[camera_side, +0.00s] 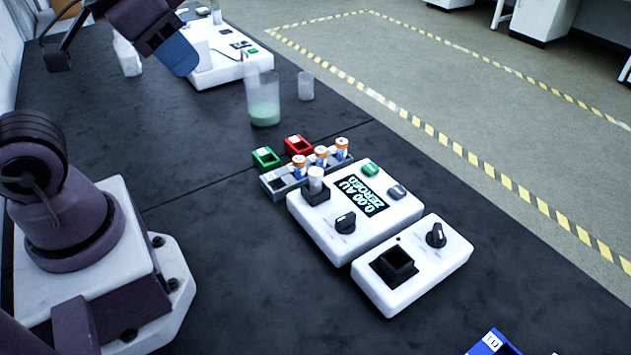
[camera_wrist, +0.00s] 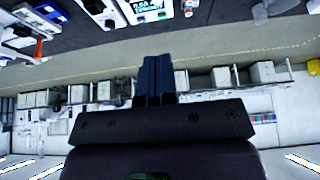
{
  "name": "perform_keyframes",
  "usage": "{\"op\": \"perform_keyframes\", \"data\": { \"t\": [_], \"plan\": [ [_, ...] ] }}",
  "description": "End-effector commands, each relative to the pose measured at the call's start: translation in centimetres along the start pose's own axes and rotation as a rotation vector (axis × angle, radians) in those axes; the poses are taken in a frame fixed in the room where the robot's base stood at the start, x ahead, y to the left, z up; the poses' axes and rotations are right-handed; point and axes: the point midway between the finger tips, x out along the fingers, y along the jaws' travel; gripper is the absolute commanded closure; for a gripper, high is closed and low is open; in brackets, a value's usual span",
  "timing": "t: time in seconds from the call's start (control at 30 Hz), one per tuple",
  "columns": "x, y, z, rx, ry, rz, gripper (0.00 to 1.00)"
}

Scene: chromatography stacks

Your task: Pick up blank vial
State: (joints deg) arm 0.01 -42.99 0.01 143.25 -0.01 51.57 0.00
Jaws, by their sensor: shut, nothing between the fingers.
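A pale, white-topped vial (camera_side: 315,181) stands upright in the black well of the white meter (camera_side: 340,246), whose display reads 0.00 AU ZEROED. It looks like the blank vial, though I can read no label on it. Several vials with orange and blue bands (camera_side: 320,156) stand in the grey rack (camera_side: 274,188) just behind the meter. My gripper (camera_wrist: 157,60) is shut and empty in the wrist view, its dark blue fingers together. In the side view its blue end shows at upper left, high above the bench and well away from the vial.
A white box with an empty black socket (camera_side: 372,300) stands in front of the meter. Green (camera_side: 266,158) and red (camera_side: 298,146) holders sit behind the rack. A beaker with green liquid (camera_side: 264,112) and an empty beaker (camera_side: 306,86) stand further back.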

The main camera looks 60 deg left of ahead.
Motion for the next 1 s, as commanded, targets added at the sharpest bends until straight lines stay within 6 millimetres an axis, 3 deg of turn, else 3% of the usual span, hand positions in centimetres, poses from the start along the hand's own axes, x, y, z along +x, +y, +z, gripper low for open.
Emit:
{"op": "perform_keyframes", "data": {
  "t": [0.27,0.5,0.8,1.0],
  "plan": [
    [0.0,0.0,0.0,0.0,0.0,0.0,0.98],
    [0.0,0.0,0.0,0.0,0.0,0.0,0.43],
    [0.1,0.0,0.0,0.002,-0.008,0.001,0.41],
    [2.8,0.2,-0.3,0.009,-0.14,0.006,0.41]
  ]
}}
